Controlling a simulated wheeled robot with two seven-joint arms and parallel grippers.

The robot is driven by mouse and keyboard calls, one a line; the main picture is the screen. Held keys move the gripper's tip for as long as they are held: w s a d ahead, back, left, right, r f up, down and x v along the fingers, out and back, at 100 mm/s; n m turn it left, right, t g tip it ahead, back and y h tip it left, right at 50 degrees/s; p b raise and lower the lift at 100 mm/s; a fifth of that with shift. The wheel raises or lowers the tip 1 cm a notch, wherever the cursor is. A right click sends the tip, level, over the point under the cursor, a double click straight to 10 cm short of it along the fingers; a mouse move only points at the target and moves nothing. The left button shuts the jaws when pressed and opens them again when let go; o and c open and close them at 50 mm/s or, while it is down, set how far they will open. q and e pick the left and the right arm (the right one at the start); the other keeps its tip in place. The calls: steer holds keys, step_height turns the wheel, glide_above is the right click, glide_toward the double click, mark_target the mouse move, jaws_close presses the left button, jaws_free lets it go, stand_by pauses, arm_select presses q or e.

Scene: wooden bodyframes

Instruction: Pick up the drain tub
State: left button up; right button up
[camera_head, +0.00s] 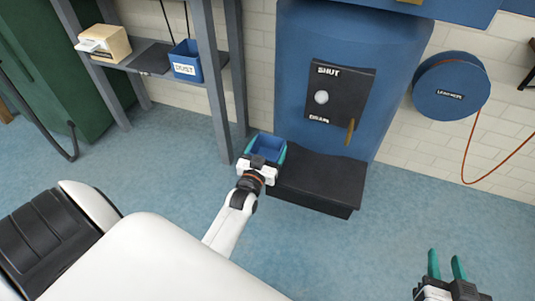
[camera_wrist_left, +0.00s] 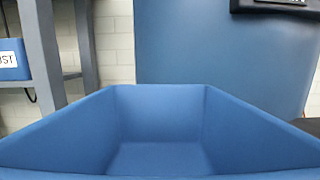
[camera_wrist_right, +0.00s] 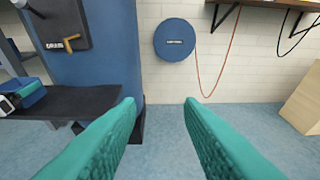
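The drain tub (camera_head: 267,143), an open blue box, is upright at the left end of a black ledge below the blue tank. My left gripper (camera_head: 265,154) has its teal fingers against the tub's two sides and is shut on it. In the left wrist view the tub (camera_wrist_left: 160,125) fills the lower half, and its inside looks empty. The tub's underside is hidden, so I cannot tell whether it rests on anything. My right gripper (camera_head: 447,266) is open and empty at the lower right; its spread fingers (camera_wrist_right: 160,110) show in the right wrist view.
The blue tank (camera_head: 390,60) carries a black SHUT/DRAIN plate (camera_head: 340,90) above the black ledge (camera_head: 315,182). A grey shelf (camera_head: 130,62) at the left holds a blue DUST bin (camera_head: 186,62). A blue reel (camera_head: 451,88) hangs on the wall.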

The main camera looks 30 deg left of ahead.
arm_select(q)
steer(key=c, duration=0.9)
steer(key=shift+w+r, duration=0.1)
steer(key=shift+r, duration=0.05)
steer(key=shift+c, duration=0.8)
steer(key=shift+r, duration=0.1)
